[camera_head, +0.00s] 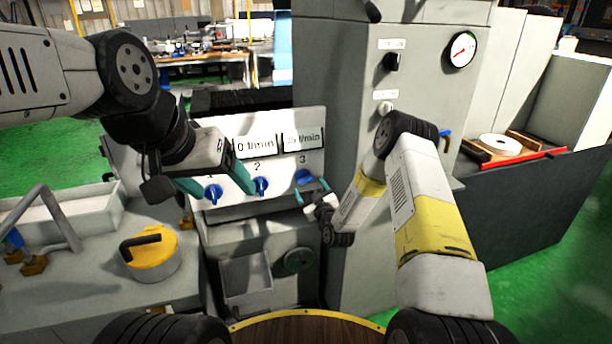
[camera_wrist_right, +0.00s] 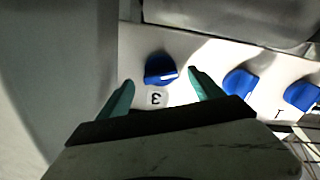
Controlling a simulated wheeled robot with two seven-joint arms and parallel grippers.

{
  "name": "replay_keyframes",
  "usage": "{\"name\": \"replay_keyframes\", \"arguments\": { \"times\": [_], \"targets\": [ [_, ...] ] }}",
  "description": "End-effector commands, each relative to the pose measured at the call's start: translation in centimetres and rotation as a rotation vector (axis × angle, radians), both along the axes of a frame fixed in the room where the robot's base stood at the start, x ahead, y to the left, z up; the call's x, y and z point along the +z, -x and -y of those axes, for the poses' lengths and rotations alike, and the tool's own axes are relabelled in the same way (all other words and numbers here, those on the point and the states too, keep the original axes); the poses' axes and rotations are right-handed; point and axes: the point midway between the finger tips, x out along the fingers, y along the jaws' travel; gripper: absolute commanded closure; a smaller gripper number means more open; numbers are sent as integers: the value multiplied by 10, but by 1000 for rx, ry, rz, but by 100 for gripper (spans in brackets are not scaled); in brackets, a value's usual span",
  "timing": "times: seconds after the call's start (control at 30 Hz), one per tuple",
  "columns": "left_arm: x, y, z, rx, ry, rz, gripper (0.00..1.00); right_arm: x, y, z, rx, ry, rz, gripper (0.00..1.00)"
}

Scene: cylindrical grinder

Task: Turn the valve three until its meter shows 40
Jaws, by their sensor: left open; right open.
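The valve three knob (camera_head: 304,177) is blue and sits on the light panel above my right gripper (camera_head: 313,191). In the right wrist view the blue knob (camera_wrist_right: 160,69) shows above its label 3, with a white mark at its right end. My right gripper (camera_wrist_right: 161,80) is open, with one teal fingertip on each side of the knob; contact cannot be told. The meter (camera_head: 303,139) above valve three seems to read 35 l/min; its first digit is unclear. My left gripper (camera_head: 227,193) is open in front of knobs 1 and 2.
Blue knob 1 (camera_head: 212,194) and knob 2 (camera_head: 261,186) sit left of valve three. A grey cabinet (camera_head: 340,110) with a round gauge (camera_head: 461,50) rises on the right. A yellow-lidded pot (camera_head: 152,254) stands left.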

Motion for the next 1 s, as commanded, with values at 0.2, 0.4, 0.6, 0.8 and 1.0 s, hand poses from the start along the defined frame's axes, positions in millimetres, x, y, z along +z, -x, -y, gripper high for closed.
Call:
{"name": "replay_keyframes", "arguments": {
  "times": [0.2,0.4,0.6,0.8,1.0],
  "targets": [
    [0,0,0,0,0,0,24,0,-32,-11,0,0,1,24],
    [0,0,0,0,0,0,24,0,-45,-15,1,0,-1,24],
    [0,0,0,0,0,0,24,0,-46,-15,0,1,-2,24],
    [0,0,0,0,0,0,24,0,-46,-15,0,1,-2,53],
    [0,0,0,0,0,0,24,0,-46,-15,0,2,-2,84]
  ]
}}
